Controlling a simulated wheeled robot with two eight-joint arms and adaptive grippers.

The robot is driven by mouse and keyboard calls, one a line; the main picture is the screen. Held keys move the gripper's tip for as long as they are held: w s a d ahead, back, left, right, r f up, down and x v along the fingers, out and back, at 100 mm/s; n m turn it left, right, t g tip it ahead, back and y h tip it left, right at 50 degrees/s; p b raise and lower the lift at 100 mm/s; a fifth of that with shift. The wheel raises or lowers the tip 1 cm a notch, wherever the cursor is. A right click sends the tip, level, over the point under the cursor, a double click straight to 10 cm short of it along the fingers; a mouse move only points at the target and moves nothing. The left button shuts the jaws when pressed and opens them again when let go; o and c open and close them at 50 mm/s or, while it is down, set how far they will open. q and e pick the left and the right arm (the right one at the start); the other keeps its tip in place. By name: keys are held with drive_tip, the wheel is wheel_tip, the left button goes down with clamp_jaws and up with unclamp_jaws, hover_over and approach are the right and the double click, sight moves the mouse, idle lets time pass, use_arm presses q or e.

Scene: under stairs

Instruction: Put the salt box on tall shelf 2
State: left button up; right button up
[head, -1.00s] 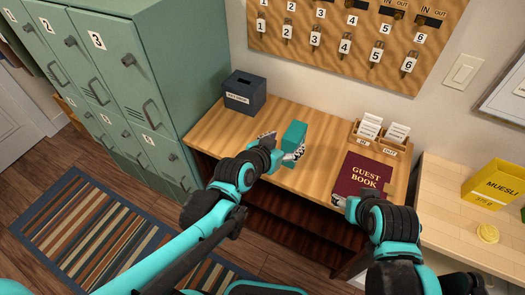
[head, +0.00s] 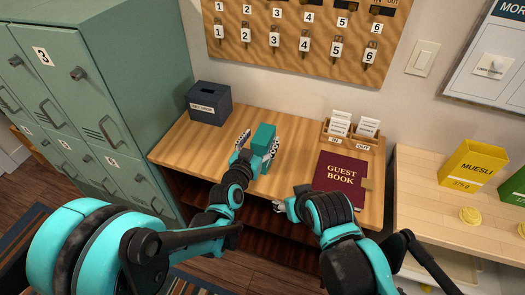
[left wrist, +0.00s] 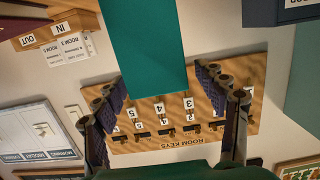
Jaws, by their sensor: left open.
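A plain teal box (head: 263,138) stands upright on the wooden desk; I see no label, so I cannot tell for sure that it is the salt box. My left gripper (head: 259,147) is open, with one finger on each side of the box. In the left wrist view the teal box (left wrist: 146,45) reaches in from the top, between the spread fingertips of my left gripper (left wrist: 165,85), with gaps at both sides. My right gripper (head: 281,206) is near the desk's front edge, mostly hidden by its own arm. I cannot identify tall shelf 2 in view.
A dark slotted box (head: 210,104) stands at the desk's back left. A red guest book (head: 340,178) and a card holder (head: 349,136) are at its right. Green lockers (head: 110,90) stand left. A lighter counter (head: 430,190) holds a muesli box (head: 473,163).

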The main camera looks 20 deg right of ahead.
use_arm(q)
drive_tip(key=x, duration=0.3)
drive_tip(key=shift+s+a, duration=0.1)
drive_tip(key=shift+s, duration=0.1)
drive_tip(key=shift+c, duration=1)
clamp_jaws()
drive_tip(key=shift+r, duration=0.2)
